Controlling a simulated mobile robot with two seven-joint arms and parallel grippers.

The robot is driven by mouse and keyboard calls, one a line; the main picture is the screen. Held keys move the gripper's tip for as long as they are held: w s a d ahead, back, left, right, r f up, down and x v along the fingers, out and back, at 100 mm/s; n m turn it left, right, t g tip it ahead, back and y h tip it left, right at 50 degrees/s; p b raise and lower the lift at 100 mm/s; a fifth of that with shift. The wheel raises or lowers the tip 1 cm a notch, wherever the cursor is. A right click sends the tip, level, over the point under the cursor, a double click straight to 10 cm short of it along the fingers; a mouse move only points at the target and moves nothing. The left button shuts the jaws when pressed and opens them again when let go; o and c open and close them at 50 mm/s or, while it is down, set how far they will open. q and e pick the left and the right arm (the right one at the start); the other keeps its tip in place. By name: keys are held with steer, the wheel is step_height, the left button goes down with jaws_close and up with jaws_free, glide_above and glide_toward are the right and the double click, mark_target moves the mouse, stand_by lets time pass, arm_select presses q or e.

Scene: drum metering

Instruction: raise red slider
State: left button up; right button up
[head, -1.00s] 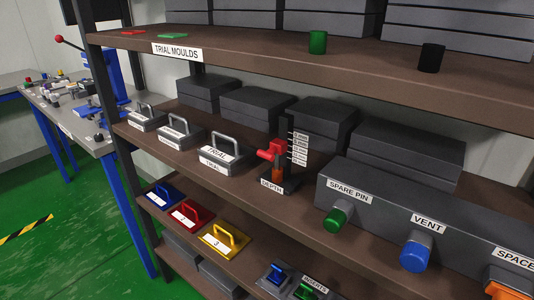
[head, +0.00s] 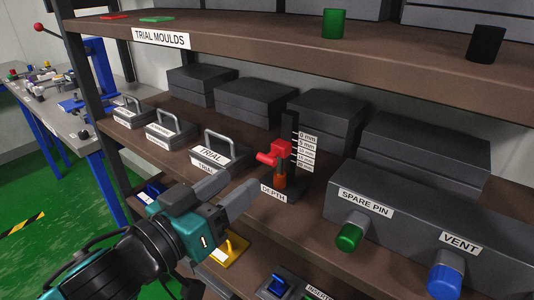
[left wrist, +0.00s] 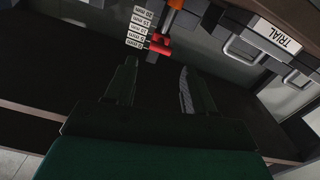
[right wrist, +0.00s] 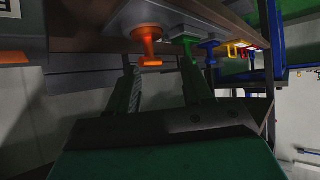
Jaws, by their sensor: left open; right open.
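The red slider (head: 281,149) sits on the upright post of the depth gauge (head: 294,188) on the middle shelf, beside a column of mm labels (head: 307,150). Its red handle juts toward the left. My left gripper (head: 240,185) is open and empty, with its fingers to the lower left of the slider and apart from it. The left wrist view shows the red slider (left wrist: 160,46) beyond the two open fingers (left wrist: 159,72). My right gripper (right wrist: 160,72) is open in the right wrist view, out of the head view.
A TRIAL mould (head: 217,157) with a grey handle stands left of the gauge. The SPARE PIN and VENT box (head: 400,225) is to its right. The upper shelf (head: 260,55) overhangs. The right wrist view shows an orange knob (right wrist: 147,35) and a green one (right wrist: 187,38).

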mark_target(264, 162)
arm_select(q)
steer(key=b+x, duration=0.1)
steer(key=x, duration=0.9)
steer(key=shift+w, duration=0.15)
jaws_close()
